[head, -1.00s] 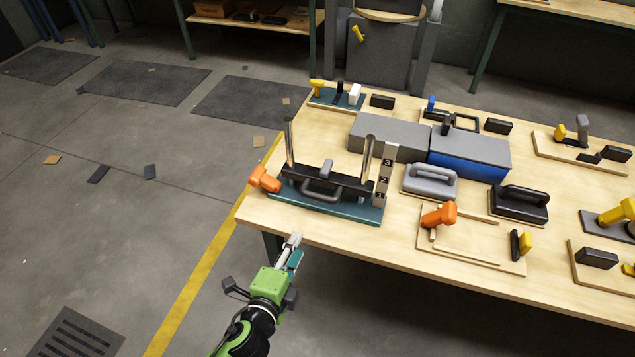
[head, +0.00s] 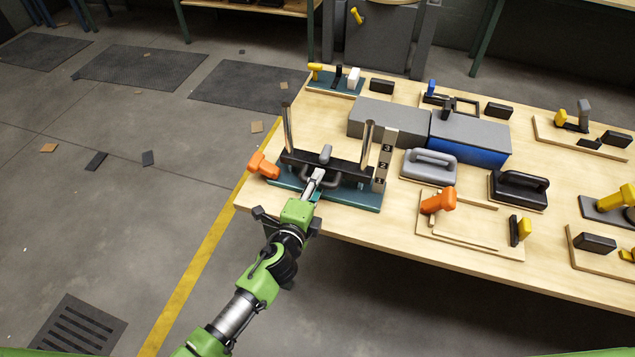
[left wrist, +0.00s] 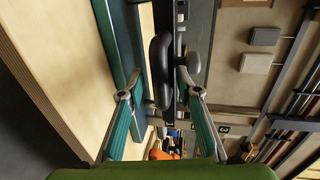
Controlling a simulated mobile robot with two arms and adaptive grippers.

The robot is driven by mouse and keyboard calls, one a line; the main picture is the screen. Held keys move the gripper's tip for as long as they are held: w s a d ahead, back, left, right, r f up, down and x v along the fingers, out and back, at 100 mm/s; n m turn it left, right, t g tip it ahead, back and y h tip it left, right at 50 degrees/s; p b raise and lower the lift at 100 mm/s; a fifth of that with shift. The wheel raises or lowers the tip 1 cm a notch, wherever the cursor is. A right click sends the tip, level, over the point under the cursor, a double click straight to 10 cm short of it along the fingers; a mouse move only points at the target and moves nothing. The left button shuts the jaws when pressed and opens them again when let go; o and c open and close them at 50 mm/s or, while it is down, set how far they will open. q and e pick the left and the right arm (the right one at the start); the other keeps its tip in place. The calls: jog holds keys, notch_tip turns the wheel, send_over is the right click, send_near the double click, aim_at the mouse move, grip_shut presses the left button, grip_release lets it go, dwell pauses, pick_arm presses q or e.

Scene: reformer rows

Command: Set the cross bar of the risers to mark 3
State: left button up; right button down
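The risers are two upright metal posts (head: 367,145) on a teal base (head: 345,196) at the table's front left corner. The black cross bar (head: 345,171) spans them low down, its right end near mark 1 of the numbered scale (head: 385,160). A grey lever (head: 325,154) stands on the bar, and a dark U-shaped handle (head: 334,184) is on its front. My left gripper (head: 317,175) is at the handle. In the left wrist view, its fingers (left wrist: 160,93) are apart, one on each side of the dark handle (left wrist: 160,65). My right gripper is out of view.
An orange-handled piece (head: 262,166) sits at the base's left end. Grey and blue blocks (head: 468,148) stand behind the risers. A grey handled block (head: 430,166) and an orange-handled tool (head: 439,201) are to the right. Floor is open left of the table.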

pick_arm(q)
jog(key=shift+w+d+f, duration=0.15)
jog(key=shift+w, duration=0.35)
grip_shut()
notch_tip(320, 180, up, 13)
jog(key=p, duration=1.1)
jog(key=shift+w, duration=0.15)
jog(key=shift+c, duration=0.4)
grip_release()
jog(key=shift+o, duration=0.4)
